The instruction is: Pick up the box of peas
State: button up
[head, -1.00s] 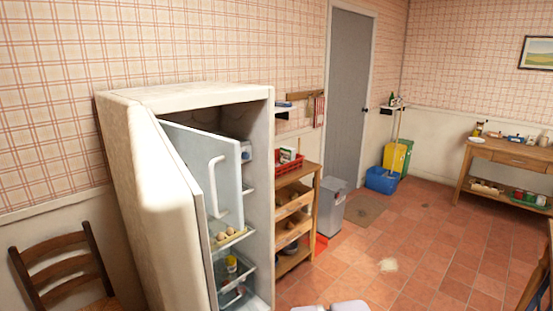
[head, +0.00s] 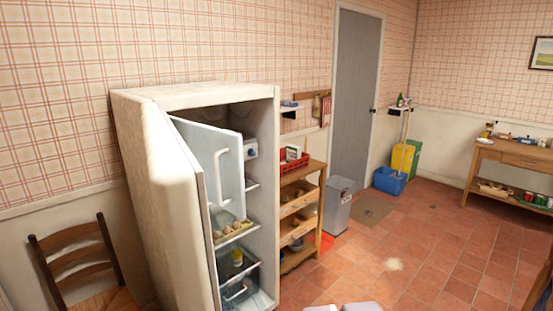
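I cannot make out a box of peas for certain. A small white and green carton (head: 293,151) stands at the red basket (head: 290,165) on top of the wooden shelf unit; its label is too small to read. The fridge (head: 195,97) stands open on the left, with its inner freezer door (head: 213,160) ajar. My gripper is not in view; only pale parts of my own body show at the bottom edge.
A wooden chair (head: 80,262) stands left of the fridge. The wooden shelf unit (head: 318,185), a grey bin (head: 337,205) and a blue bucket (head: 390,181) line the wall to the right. A wooden table (head: 520,155) is at the far right.

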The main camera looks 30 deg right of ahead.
aim_at(294, 152)
jog(key=i+l, duration=0.15)
jog(key=l, duration=0.25)
jog(key=i+l+z, duration=0.1)
jog(key=l, duration=0.25)
jog(key=i+l, duration=0.15)
jog(key=l, duration=0.25)
jog(key=i+l, duration=0.15)
jog(key=l, duration=0.2)
jog(key=i+l+z, duration=0.1)
jog(key=l, duration=0.3)
jog(key=i+l, duration=0.25)
jog(key=i+l+z, duration=0.1)
jog(key=l, duration=0.35)
jog(key=i+l+z, duration=0.15)
jog(key=i, duration=1.25)
jog(key=i+j+z, duration=0.2)
jog(key=i, duration=1.2)
